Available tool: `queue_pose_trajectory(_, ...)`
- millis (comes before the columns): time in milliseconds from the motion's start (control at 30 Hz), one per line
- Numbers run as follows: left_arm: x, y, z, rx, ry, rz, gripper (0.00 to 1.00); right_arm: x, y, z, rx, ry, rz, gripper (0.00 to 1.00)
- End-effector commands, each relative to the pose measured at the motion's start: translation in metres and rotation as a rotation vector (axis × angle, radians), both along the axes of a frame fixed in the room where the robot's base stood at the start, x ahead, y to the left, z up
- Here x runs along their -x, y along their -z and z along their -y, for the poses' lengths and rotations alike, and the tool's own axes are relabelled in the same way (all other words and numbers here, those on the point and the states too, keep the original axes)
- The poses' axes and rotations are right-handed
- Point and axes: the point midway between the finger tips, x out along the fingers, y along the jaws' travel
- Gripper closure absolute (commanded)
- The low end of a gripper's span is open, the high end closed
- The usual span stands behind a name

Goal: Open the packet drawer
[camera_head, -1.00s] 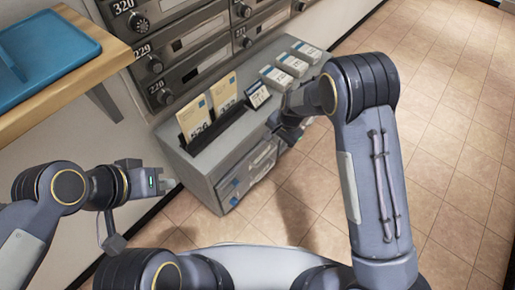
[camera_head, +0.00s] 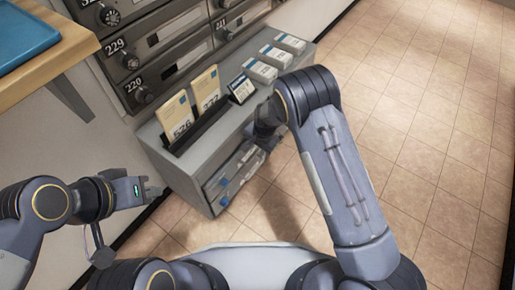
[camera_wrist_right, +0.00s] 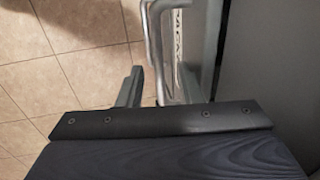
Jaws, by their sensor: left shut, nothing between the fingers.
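The packet drawer (camera_head: 236,170) is in the front of the low grey cabinet (camera_head: 172,172); it looks shut, though my right arm hides part of it. My right gripper (camera_head: 266,137) is at the far end of the drawer front. In the right wrist view, my right gripper's fingers (camera_wrist_right: 160,88) are apart. A bent metal bar handle (camera_wrist_right: 155,45) appears between them, and I cannot tell whether they touch it. My left gripper (camera_head: 152,190) is shut and empty, left of the cabinet and apart from it.
Envelopes (camera_head: 178,116) and several small boxes (camera_head: 290,43) stand on the cabinet top. Numbered mailboxes (camera_head: 165,38) line the wall behind. A wooden shelf (camera_head: 70,50) with a blue tray (camera_head: 22,36) is at upper left. The tiled floor (camera_head: 430,120) at right is clear.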

Motion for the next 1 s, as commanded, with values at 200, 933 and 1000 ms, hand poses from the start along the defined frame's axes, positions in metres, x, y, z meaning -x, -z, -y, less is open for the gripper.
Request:
queue_pose_trajectory(200, 0.000, 0.000, 0.000, 0.000, 0.000, 0.000, 1.00, 0.000, 0.000, 0.000, 0.000, 0.000, 0.000, 0.89)
queue_pose_trajectory(933, 0.000, -0.007, 0.000, 0.000, 0.000, 0.000, 1.00, 0.019, -0.002, 0.027, 0.000, 0.004, -0.003, 1.00)
queue_pose_trajectory(1000, 0.000, -0.010, 0.000, 0.000, 0.000, 0.000, 1.00, 0.028, -0.002, 0.039, -0.001, 0.004, -0.004, 1.00)
